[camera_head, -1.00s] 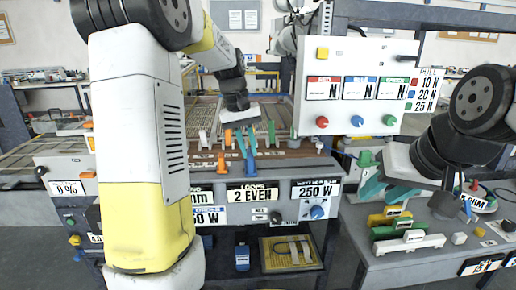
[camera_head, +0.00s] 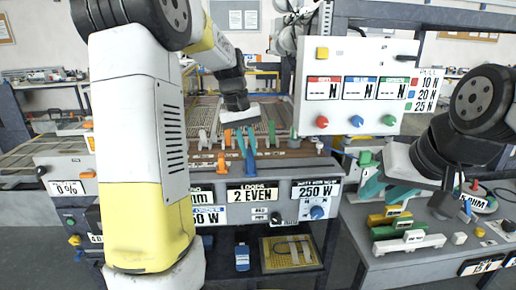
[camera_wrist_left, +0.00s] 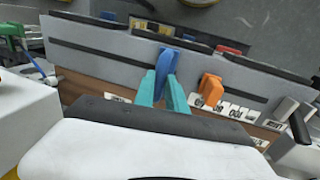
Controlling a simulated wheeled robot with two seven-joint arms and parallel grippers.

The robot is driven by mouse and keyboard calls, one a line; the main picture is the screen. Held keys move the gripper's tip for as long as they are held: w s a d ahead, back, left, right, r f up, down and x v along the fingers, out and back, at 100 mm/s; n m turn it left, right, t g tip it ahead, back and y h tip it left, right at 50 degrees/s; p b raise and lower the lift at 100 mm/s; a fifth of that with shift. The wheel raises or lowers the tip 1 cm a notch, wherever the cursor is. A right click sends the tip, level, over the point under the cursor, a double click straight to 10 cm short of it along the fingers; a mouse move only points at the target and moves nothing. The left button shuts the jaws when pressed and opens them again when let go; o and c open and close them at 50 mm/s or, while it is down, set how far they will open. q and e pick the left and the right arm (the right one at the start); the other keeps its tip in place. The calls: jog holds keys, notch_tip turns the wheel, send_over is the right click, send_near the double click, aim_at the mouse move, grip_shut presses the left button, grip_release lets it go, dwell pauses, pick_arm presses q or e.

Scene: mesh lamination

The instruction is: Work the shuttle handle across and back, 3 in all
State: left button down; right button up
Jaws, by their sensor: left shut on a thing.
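My left gripper (camera_head: 245,145) reaches down over the front of the bench machine. Its teal fingers are shut on the blue shuttle handle (camera_head: 251,163). In the left wrist view, the teal fingers (camera_wrist_left: 165,92) close on the same upright blue handle (camera_wrist_left: 165,66), which stands at the long dark slot of the grey front rail. An orange handle (camera_wrist_left: 210,88) stands to its right there, apart from the fingers. It also shows left of the blue handle in the head view (camera_head: 221,163). My right gripper (camera_head: 384,188) hangs over the right side table, its teal fingers apart and empty.
A white panel (camera_head: 350,52) with blank N readouts and colored buttons stands behind the right half of the machine. The right table (camera_head: 385,262) carries yellow, green and white handled blocks (camera_head: 410,243). Several small pegs line the machine bed near my left fingers.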

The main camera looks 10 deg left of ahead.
dwell(0.3)
pick_arm(q)
jog(key=w+d, duration=0.1)
jog(key=d, duration=0.3)
jog(key=w+d, duration=0.2)
jog(key=d, duration=0.3)
jog(key=w+d, duration=0.1)
jog(key=d, duration=0.4)
jog(key=shift+w+d+r, duration=0.1)
jog(key=shift+w+d, duration=0.05)
jog(key=shift+d, duration=0.1)
jog(key=c, duration=1.4)
grip_release()
jog(key=shift+o, duration=0.2)
jog(key=shift+a, duration=0.1)
notch_tip(320, 180, up, 8)
jog(key=a, duration=0.1)
jog(key=shift+s+a+f, duration=0.2)
jog(key=shift+s, duration=0.1)
